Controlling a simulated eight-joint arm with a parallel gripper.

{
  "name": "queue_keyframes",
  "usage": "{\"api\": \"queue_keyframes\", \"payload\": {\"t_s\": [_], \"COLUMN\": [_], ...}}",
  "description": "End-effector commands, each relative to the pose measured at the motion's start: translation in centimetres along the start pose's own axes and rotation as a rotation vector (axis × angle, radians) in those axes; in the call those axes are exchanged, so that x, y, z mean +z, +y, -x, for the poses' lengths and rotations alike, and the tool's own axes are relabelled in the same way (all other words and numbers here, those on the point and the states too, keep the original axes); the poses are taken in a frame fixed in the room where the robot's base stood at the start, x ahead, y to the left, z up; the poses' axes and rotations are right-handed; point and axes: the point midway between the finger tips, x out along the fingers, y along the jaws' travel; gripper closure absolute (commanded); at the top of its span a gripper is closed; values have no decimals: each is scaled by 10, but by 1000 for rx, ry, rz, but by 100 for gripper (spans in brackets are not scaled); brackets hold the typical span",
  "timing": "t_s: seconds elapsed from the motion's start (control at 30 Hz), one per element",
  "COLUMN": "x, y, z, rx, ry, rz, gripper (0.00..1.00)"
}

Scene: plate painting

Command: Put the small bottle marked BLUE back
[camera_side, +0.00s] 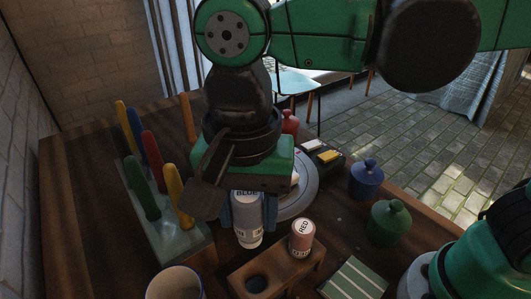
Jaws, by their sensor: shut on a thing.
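The small bottle marked BLUE (248,227) is pale and upright, with its label partly covered by my gripper. My gripper (249,212) points down and is shut on this bottle, one finger on each side. A low wooden rack (288,275) stands in front, nearer the camera. A round dark hole (257,284) in the left part of the rack is empty. The held bottle appears behind and above this hole; its exact height is hard to tell.
A grey holder (176,240) with several coloured handles stands at left. A pale round plate or disc (303,197) lies partly hidden behind my gripper. Lidded blue (366,181) and green (388,223) pots stand at right. A cup (174,284) and a striped green item (353,280) are in front.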

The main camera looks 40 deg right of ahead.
Motion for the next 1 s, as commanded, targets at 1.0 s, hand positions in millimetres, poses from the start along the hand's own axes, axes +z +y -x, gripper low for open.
{"api": "queue_keyframes", "payload": {"t_s": [1.0], "x": [8], "y": [4], "z": [-52], "rx": [-1], "ry": [0], "rz": [-1], "gripper": [81]}}
